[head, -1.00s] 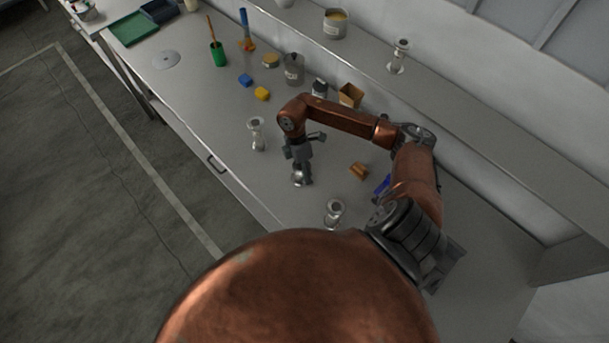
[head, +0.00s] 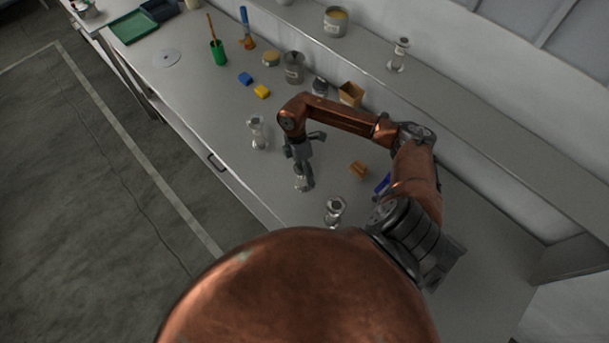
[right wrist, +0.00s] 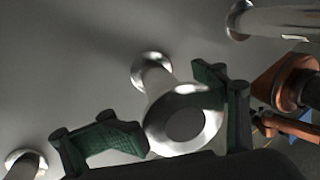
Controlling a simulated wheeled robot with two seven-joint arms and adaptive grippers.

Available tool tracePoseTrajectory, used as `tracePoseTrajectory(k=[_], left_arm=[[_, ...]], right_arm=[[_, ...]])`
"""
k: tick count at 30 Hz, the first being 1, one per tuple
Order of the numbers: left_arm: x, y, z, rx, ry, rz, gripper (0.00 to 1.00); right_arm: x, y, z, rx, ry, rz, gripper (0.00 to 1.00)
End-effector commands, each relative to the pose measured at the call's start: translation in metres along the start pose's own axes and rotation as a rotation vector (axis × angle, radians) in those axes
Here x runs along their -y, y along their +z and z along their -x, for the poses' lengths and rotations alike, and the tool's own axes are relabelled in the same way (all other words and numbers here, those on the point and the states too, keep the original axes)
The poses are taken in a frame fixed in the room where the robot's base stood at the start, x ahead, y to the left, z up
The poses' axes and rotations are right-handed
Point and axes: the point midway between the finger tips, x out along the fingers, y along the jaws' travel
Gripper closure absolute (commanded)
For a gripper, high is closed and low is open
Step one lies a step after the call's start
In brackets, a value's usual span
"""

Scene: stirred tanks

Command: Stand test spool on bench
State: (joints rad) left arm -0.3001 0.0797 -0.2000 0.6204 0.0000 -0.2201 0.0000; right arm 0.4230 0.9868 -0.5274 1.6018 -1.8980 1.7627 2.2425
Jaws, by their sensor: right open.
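My right gripper (head: 302,172) points down over the bench (head: 215,105). Its fingers (right wrist: 188,122) are open on either side of a metal spool (right wrist: 157,82). In the right wrist view the spool's near round flange sits between the green finger pads, and its far flange is toward the bench. It looks roughly upright; whether its base touches the bench is hard to tell. In the head view the gripper partly hides this spool (head: 303,184). Similar spools stand on the bench at left (head: 257,132) and nearer (head: 335,210). My left gripper is out of view.
Another spool (head: 398,54) stands on the back shelf (head: 455,105). A brown block (head: 359,169) and blue item (head: 382,185) lie right of the gripper. A cardboard box (head: 350,94), yellow block (head: 262,91) and blue block (head: 245,79) are farther back. Bench left of the gripper is mostly clear.

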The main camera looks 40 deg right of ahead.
Motion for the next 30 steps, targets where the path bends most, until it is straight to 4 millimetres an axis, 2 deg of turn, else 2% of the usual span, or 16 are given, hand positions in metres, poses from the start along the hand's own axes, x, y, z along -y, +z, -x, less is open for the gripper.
tracePoseTrajectory(k=[5,14,17,27,30], left_arm=[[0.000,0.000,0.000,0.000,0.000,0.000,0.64],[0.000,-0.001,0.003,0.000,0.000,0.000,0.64],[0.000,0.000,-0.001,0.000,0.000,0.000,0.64],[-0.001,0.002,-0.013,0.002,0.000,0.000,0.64],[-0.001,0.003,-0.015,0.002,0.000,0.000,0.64]], right_arm=[[0.000,0.000,-0.001,0.001,0.000,0.000,0.22],[0.002,0.000,0.006,0.001,0.000,0.000,0.22],[0.000,0.001,0.019,0.001,0.005,0.000,0.22],[0.000,0.000,0.090,0.001,0.005,-0.001,0.22],[0.000,0.000,0.106,0.001,0.003,-0.001,0.22]])
